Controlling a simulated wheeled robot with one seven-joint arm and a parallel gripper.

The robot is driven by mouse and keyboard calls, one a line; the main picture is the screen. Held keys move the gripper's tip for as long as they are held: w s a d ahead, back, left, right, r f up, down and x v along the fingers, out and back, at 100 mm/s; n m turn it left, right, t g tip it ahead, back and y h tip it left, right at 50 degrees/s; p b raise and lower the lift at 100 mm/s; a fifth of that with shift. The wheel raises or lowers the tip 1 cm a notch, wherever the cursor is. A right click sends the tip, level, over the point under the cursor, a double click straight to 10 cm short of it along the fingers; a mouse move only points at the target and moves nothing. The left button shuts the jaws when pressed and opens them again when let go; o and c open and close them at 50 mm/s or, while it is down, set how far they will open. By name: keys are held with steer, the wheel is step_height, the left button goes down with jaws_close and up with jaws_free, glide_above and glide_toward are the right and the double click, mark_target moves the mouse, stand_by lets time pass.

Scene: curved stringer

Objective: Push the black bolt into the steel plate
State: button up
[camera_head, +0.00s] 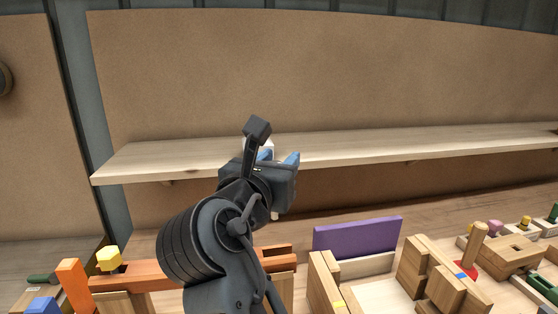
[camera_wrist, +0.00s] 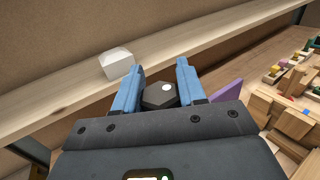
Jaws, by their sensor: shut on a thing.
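My gripper (camera_head: 278,157) is raised in front of the long wooden shelf, with its blue fingers toward the shelf. In the wrist view my gripper (camera_wrist: 160,66) has a dark, six-sided piece that looks like the head of the black bolt (camera_wrist: 155,96) between its two blue fingers. The gripper is shut on it. The rest of the bolt is hidden by the fingers and the gripper body. In the head view the arm hides the bolt. I cannot make out a steel plate in either view.
The pale wooden shelf (camera_head: 400,150) runs across the brown back wall. A white block (camera_wrist: 117,63) sits on it beyond the left finger. Below are a purple panel (camera_head: 358,238), an orange wooden beam (camera_head: 140,279), a yellow block (camera_head: 109,259) and several wooden blocks. The shelf's right stretch is clear.

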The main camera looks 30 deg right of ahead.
steer(key=b, duration=0.1)
glide_above(277, 246)
steer(key=shift+f, duration=2.9)
steer(key=shift+p, duration=0.5)
steer(key=shift+d+f+b, duration=0.1)
steer(key=shift+f+b, duration=0.8)
steer(key=shift+f, duration=2.85)
steer(key=o, duration=1.3)
steer(key=shift+c, duration=0.2)
steer(key=b+v, duration=0.1)
steer(key=v, duration=0.6)
steer(key=shift+s+a, duration=0.2)
steer(key=shift+a, duration=0.15)
